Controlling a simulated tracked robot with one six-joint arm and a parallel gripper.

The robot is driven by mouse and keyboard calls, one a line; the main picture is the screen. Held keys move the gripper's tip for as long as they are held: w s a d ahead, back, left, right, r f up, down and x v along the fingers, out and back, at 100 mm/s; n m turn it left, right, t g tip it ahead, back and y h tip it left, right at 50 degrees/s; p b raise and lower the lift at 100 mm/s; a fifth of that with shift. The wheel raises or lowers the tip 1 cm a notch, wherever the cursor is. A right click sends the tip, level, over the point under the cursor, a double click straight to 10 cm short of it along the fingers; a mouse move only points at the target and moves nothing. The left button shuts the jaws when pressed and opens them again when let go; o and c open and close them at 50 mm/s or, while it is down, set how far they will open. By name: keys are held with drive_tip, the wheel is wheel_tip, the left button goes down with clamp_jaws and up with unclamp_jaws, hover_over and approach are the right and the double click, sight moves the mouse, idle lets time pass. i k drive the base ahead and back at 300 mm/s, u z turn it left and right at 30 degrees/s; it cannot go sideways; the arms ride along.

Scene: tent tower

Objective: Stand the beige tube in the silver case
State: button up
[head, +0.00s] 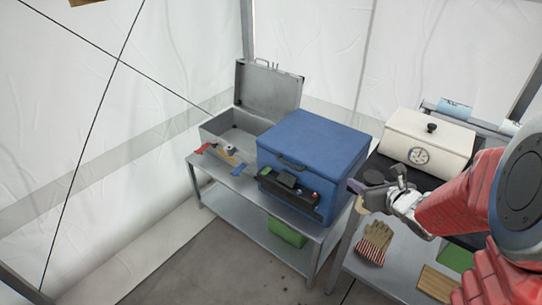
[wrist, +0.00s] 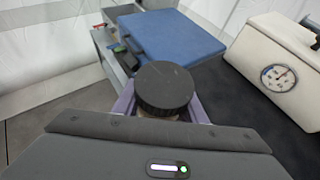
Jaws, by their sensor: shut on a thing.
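My gripper (head: 371,188) is at the right of the head view, shut on the beige tube (head: 361,204). The tube has a dark round cap (head: 373,176). In the wrist view the cap (wrist: 164,88) faces the camera between the purple fingers, and hides most of the beige body. The silver case (head: 216,129) stands open on the left table, its lid raised at the back. My gripper is well to the right of it, beyond the blue box. In the wrist view the case is largely hidden.
A blue box (head: 312,142) stands between my gripper and the case. Small tools and a tape roll (head: 229,150) lie before the case. A cream lidded box with a dial (head: 425,140) stands on the right table. Striped gloves (head: 375,242) lie below my gripper. A green bundle (head: 287,232) is on the lower shelf.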

sight(236, 141)
drive_tip(key=k, duration=1.25)
drive_tip(key=u, duration=0.3)
drive_tip(key=i, duration=0.75)
drive_tip(key=u, duration=0.8)
drive_tip(key=i, duration=0.65)
drive_tip(key=u, duration=0.55)
drive_tip(key=i, duration=1.85)
drive_tip(key=z, duration=0.25)
